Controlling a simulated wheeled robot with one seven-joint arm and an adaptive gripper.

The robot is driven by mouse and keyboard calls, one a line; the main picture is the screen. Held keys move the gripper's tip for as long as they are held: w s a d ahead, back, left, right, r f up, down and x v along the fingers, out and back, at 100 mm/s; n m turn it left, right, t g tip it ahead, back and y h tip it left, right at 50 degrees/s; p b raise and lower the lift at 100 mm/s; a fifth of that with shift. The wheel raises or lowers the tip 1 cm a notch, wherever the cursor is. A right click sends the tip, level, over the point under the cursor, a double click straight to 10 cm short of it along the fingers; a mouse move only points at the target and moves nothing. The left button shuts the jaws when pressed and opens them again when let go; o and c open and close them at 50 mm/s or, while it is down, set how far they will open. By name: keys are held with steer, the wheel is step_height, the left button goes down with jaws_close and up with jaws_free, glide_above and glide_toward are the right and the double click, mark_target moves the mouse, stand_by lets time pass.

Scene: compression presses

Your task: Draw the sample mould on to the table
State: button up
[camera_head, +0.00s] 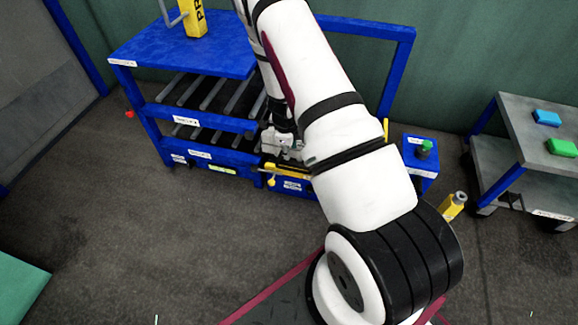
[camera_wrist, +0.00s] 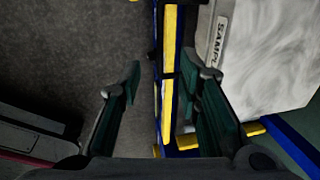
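In the wrist view, the sample mould (camera_wrist: 268,55) is a pale, streaked metal block at the upper right, with a label of which "SAMPL" shows. My gripper (camera_wrist: 168,78) is open, its two dark green fingers apart. A yellow bar with a blue edge (camera_wrist: 168,52) runs between the fingertips, and no grip on it shows. The mould lies to the right of the right finger, outside the finger gap. In the head view my arm hides most of the mould's place, and I cannot tell the mould from my gripper there. A grey-topped table (camera_head: 525,115) stands at the right.
A blue press frame (camera_head: 180,55) with roller shelves (camera_head: 215,92) stands at the back left. A blue box with a green button (camera_head: 422,150) and a yellow post (camera_head: 453,205) are right of my arm. Blue (camera_head: 546,117) and green (camera_head: 562,148) blocks lie on the grey table.

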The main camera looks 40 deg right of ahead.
mark_target(290, 169)
steer(key=f+b, duration=0.1)
steer(key=f, duration=0.3)
steer(key=w+d+f+b, duration=0.1)
steer(key=f+b, duration=0.1)
steer(key=f, duration=0.3)
steer(key=d+f+b, duration=0.1)
steer(key=f+b, duration=0.1)
steer(key=f, duration=0.2)
steer(key=shift+w+f, duration=0.15)
steer(key=shift+w, duration=0.15)
jaws_close()
